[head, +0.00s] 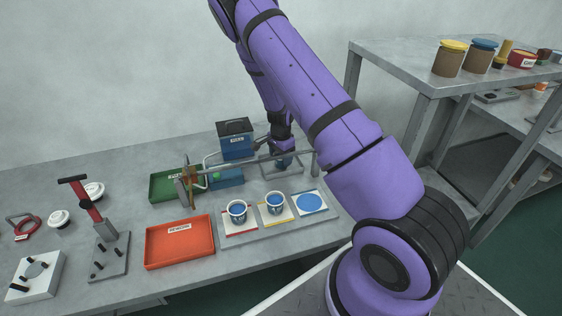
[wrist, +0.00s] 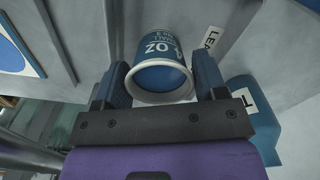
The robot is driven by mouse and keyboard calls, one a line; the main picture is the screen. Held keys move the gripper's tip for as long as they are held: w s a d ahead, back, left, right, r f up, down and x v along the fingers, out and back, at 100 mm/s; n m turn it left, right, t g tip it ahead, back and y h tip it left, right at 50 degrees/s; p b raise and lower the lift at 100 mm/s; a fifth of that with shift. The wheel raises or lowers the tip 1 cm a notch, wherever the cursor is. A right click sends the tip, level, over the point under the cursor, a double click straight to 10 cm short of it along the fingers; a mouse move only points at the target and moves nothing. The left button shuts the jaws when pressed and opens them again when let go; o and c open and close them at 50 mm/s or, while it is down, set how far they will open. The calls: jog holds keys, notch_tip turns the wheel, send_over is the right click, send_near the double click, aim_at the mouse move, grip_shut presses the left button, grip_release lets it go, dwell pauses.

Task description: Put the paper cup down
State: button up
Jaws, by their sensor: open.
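A blue and white paper cup (wrist: 163,60), printed 4 OZ, is in the wrist view between the two fingers of my gripper (wrist: 163,85). The fingers are open, one on each side of the cup; whether they touch it is hard to tell. In the head view my gripper (head: 283,160) is low at the back of the table, by a metal frame (head: 262,176), and the cup there is hidden or too small to tell. Two similar cups stand on a grey tray (head: 262,236): one on a red-edged card (head: 238,210), one on a yellow-edged card (head: 275,202).
A card with a blue disc (head: 309,202) on the tray is bare. An orange tray (head: 180,242), a green tray (head: 170,187) and a blue box (head: 236,145) stand left of my gripper. A hand press (head: 100,220) is at the left.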

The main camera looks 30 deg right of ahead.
notch_tip(320, 180, up, 10)
jog(key=s+a+r+n+t+y, duration=0.1)
jog(key=s+a+r+n, duration=0.25)
jog(key=r, duration=0.45)
jog(key=s+a+r+n+y, duration=0.15)
jog(key=s+a+r, duration=0.25)
jog(key=r, duration=0.5)
jog(key=s+a+r+n+t, duration=0.1)
jog(key=s+a+r+n, duration=0.25)
jog(key=r, duration=0.45)
jog(key=s+a+r+n+t+h, duration=0.1)
jog(key=s+r+n, duration=0.3)
jog(key=s, duration=0.7)
jog(key=s+a+r+n+t+h, duration=0.1)
jog(key=s+r, duration=0.5)
jog(key=s, duration=0.6)
jog(key=a+n+t, duration=0.1)
jog(key=a+n, duration=0.1)
jog(key=n, duration=0.1)
jog(key=shift+s+a+r, duration=0.15)
jog(key=shift+s+r, duration=0.1)
jog(key=shift+r, duration=0.1)
